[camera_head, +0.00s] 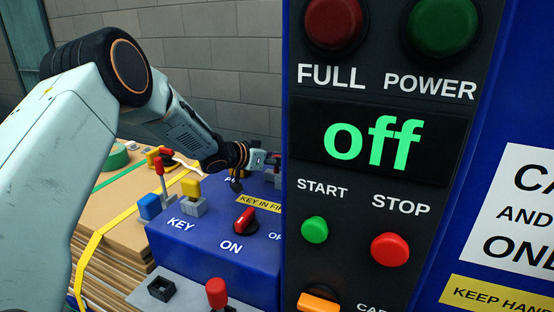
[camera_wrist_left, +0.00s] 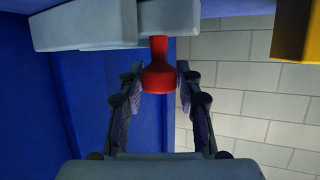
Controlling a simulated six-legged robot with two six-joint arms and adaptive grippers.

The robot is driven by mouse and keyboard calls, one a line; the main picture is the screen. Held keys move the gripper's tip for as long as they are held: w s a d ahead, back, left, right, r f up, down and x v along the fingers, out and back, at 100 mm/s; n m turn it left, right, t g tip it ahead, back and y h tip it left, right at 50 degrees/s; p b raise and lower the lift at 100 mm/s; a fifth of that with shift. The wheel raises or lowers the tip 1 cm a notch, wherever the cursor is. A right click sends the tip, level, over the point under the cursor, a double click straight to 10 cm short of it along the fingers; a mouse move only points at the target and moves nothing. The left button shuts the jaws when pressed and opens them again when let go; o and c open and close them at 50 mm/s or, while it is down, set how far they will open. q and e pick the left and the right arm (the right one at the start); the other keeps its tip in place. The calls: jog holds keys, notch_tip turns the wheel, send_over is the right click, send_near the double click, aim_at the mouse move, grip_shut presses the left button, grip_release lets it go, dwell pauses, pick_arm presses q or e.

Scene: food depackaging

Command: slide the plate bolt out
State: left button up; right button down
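In the left wrist view a red knob (camera_wrist_left: 158,75) on a short red stem hangs from a pale grey block (camera_wrist_left: 130,25). It appears to be the handle of the plate bolt. My left gripper (camera_wrist_left: 160,72) has its fingers on either side of the knob, with narrow gaps showing, so it looks open around it. In the head view my left gripper (camera_head: 261,160) is at the far side of the blue box, partly hidden by the dark control panel, and the knob there cannot be made out. My right gripper is in neither view.
The control panel (camera_head: 371,190) reads "off" and blocks the right side. The blue box (camera_head: 200,250) carries a red switch (camera_head: 245,220), a yellow-topped key (camera_head: 191,190) and a red lever (camera_head: 159,164). Stacked cardboard (camera_head: 125,225) lies left. Another red knob (camera_head: 216,291) stands in front.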

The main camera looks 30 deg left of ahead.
pick_arm(q)
jog(key=shift+s+r, duration=0.15)
jog(key=shift+c, duration=0.8)
grip_shut()
jog(key=shift+a+r+p, duration=0.15)
jog(key=shift+a+p, duration=0.4)
jog(key=shift+p, duration=0.05)
jog(key=a+p, duration=0.2)
jog(key=a, duration=0.1)
jog(key=shift+s, duration=0.1)
jog(key=shift+a+p, duration=0.3)
jog(key=shift+a, duration=0.15)
jog(key=shift+d, duration=0.1)
